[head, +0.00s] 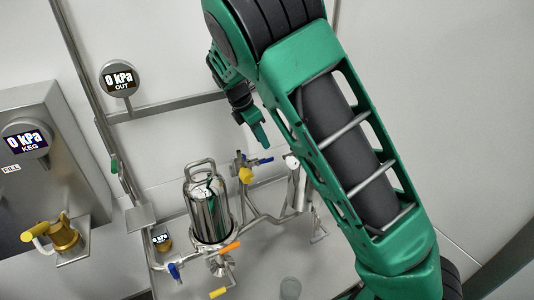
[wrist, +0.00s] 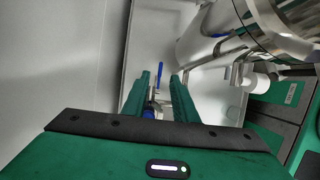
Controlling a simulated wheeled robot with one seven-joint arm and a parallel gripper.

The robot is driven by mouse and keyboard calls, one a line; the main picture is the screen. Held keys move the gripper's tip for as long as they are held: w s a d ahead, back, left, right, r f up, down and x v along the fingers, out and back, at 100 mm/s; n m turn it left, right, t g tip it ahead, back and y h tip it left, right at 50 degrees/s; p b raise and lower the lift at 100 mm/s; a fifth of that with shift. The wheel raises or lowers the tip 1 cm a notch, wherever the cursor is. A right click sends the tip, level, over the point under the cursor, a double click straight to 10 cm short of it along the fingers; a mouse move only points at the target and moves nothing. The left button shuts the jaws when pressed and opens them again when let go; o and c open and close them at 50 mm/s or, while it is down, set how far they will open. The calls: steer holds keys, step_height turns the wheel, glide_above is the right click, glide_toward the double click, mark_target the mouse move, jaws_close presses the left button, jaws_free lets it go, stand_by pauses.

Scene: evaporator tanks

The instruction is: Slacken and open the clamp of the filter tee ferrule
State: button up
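A shiny steel filter housing (head: 208,212) with a loop handle stands at lower middle in the head view. Below it is a steel tee-like fitting (head: 220,266) with an orange handle and a yellow handle (head: 219,293). A yellow knob (head: 245,175) sits on pipework right of the housing. I cannot tell which fitting is the filter tee ferrule clamp, or whether it is tight. My gripper (head: 264,143) points down above the pipework, apart from it. In the wrist view my gripper (wrist: 161,75) has its two green fingers apart, with a blue handle (wrist: 160,70) visible beyond the gap.
Blue valve handles show at lower left (head: 174,270) and right of the housing (head: 265,161). Steel pipes (head: 255,211) run around it. Two gauges (head: 27,138) (head: 120,78) read 0 kPa. My arm covers much of the right side.

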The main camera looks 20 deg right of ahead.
mark_target(271, 158)
steer(key=x, duration=0.8)
steer(key=shift+f, duration=0.25)
jaws_close()
